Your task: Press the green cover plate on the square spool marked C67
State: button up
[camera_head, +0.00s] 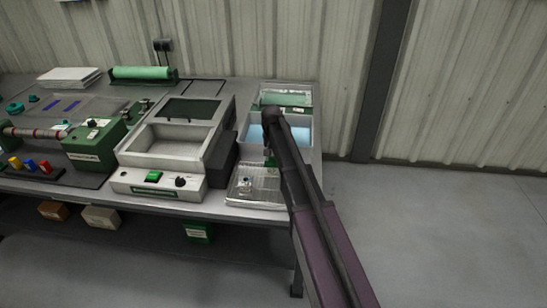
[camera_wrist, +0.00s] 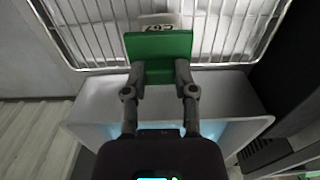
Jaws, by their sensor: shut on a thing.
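My gripper (camera_wrist: 160,68) is shut on the green cover plate (camera_wrist: 158,46) in the wrist view. Just beyond the plate's edge, a pale piece marked C67 (camera_wrist: 160,20), the square spool, shows over a wire rack (camera_wrist: 95,40). The plate hides part of the spool, and I cannot tell whether the two touch. In the head view my arm covers most of the gripper; a bit of green (camera_head: 271,160) shows beside it, above the rack tray (camera_head: 240,199).
A small pale item (camera_head: 245,183) stands on the rack. A tray of blue liquid (camera_head: 300,133) and another tray (camera_head: 300,99) lie behind. A white machine with a basin (camera_head: 165,185) stands left, with a dark box (camera_head: 224,160) beside it. The floor at right is clear.

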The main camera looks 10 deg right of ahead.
jog(key=shift+f, duration=0.25)
dwell(0.5)
jog(key=o, duration=0.9)
jog(key=shift+c, duration=0.2)
jog(key=o, duration=0.3)
jog(key=shift+o, duration=0.2)
jog(key=shift+r, duration=0.15)
jog(key=shift+r+p, duration=3.85)
jog(key=shift+r, duration=0.05)
